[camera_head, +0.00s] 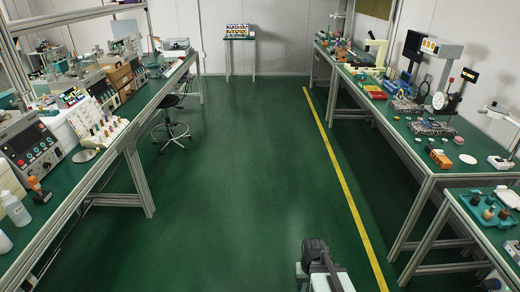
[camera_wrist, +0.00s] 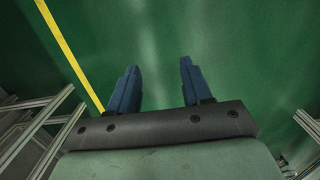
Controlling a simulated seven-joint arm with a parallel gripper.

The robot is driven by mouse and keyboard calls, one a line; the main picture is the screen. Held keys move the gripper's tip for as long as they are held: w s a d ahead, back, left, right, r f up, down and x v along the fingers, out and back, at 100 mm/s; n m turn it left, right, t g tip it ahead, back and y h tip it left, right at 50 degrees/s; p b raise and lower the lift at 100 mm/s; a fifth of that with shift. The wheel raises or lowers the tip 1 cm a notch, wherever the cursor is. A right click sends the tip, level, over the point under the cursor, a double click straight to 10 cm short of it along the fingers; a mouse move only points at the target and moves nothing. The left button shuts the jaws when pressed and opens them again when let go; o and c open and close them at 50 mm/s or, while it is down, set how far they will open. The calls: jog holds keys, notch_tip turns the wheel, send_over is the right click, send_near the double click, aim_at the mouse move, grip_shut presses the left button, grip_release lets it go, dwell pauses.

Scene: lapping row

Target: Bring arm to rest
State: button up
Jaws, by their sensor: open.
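My gripper (camera_wrist: 158,85) is open and empty in the wrist view. Its two dark blue fingers stand apart, with only green floor visible between and beyond them. In the head view part of my arm shows at the bottom, right of the middle, above the green floor. The fingers cannot be made out there. Nothing touches the gripper in either view.
A long bench (camera_head: 125,132) with instruments runs along the left, and a bench (camera_head: 400,122) along the right. A nearer bench (camera_head: 485,232) holds a teal tray. A stool (camera_head: 172,130) stands by the left bench. The aisle floor (camera_head: 240,190) is clear, with a yellow line (camera_head: 345,190).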

jog(key=s+f+g, duration=0.3)
jog(key=s+f, duration=0.5)
jog(key=s, duration=0.5)
jog(key=s+f+g, duration=0.3)
jog(key=s+f, duration=0.6)
jog(key=s, duration=0.5)
